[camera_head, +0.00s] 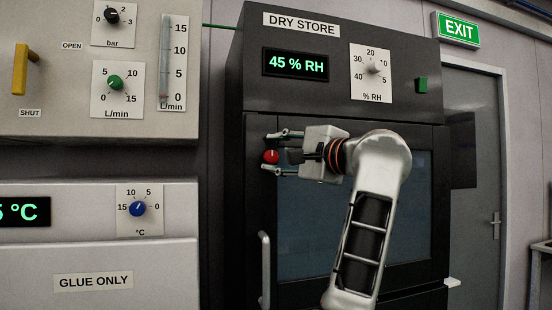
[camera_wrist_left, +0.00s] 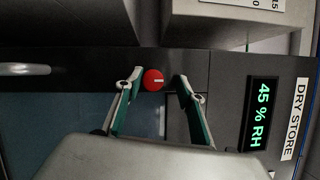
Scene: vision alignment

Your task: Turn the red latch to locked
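The red latch (camera_head: 271,157) is a small round red knob on the left side of the dark DRY STORE cabinet's door frame. It also shows in the left wrist view (camera_wrist_left: 153,84), where a short white mark on its face runs towards the picture's right; in the head view that mark seems to point up. My left gripper (camera_head: 269,151) is open, one finger above and one below the latch. In the left wrist view its fingertips (camera_wrist_left: 159,79) stand on either side of the knob with gaps. Whether the fingertips reach the knob's depth is unclear. My right gripper is not in view.
The cabinet has a 45 % RH display (camera_head: 296,65), a grey dial (camera_head: 372,67) and a green button (camera_head: 421,85). A door handle (camera_head: 264,270) stands below the latch. Panels with a yellow lever (camera_head: 20,69) and a blue knob (camera_head: 138,208) stand at the left.

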